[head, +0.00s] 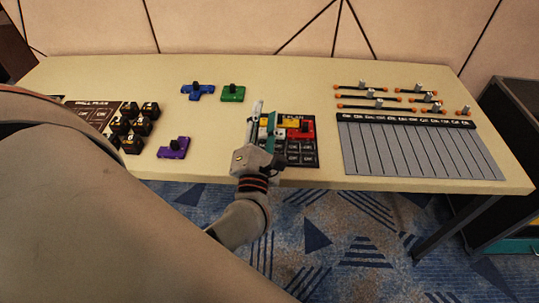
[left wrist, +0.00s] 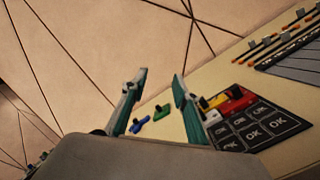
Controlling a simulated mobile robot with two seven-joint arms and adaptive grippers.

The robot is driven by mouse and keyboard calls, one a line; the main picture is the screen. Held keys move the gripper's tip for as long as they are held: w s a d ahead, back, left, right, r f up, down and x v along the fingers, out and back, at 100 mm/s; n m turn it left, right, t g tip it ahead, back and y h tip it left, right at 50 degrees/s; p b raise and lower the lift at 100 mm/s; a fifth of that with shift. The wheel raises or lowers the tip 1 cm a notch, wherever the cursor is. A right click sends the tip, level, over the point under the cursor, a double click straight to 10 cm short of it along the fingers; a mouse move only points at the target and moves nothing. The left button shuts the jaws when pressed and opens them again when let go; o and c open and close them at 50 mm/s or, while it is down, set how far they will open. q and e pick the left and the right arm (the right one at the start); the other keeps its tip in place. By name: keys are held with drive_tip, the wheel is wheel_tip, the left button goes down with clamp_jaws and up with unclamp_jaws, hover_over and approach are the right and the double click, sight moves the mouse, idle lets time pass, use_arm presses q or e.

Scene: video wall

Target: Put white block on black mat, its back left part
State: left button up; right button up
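The black mat (head: 300,158) lies at the table's front middle, with rows of OK cells; it also shows in the left wrist view (left wrist: 262,125). On its back part sit a red block (head: 303,131) and a yellow block (head: 290,122). A small white patch (head: 281,132) beside them looks like the white block, mostly hidden behind my gripper. My left gripper (head: 264,115) is above the mat's left edge. In the left wrist view its fingers (left wrist: 157,95) stand apart with nothing between them. My right gripper is not in view.
A blue block (head: 197,92) and a green block (head: 232,93) lie at the back, a purple one (head: 174,148) at the front left. Black blocks (head: 131,124) stand near the left mat (head: 92,112). A grey slotted board (head: 415,150) and rods (head: 370,99) fill the right.

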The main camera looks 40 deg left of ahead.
use_arm(q)
drive_tip(key=s+d+f+m+h, duration=0.2)
drive_tip(key=d+f+m+h, duration=0.45)
drive_tip(key=m, duration=0.65)
drive_tip(key=s+d+f+m+h, duration=0.2)
drive_tip(key=d+f+m+h, duration=0.5)
drive_tip(key=m, duration=0.5)
drive_tip(key=s+a+f+m+g, duration=0.1)
drive_tip(key=s+f+m+g, duration=0.2)
drive_tip(key=f, duration=0.6)
drive_tip(key=s+f+m+g+y, duration=0.1)
drive_tip(key=s+f+m+g, duration=0.3)
drive_tip(key=s+f+m, duration=0.3)
wheel_tip(320, 180, down, 2)
drive_tip(key=shift+s+a+f+m, duration=0.2)
drive_tip(key=shift+s+a+m, duration=0.2)
drive_tip(key=shift+m, duration=0.3)
drive_tip(key=shift+r+y, duration=0.1)
drive_tip(key=shift+y, duration=0.15)
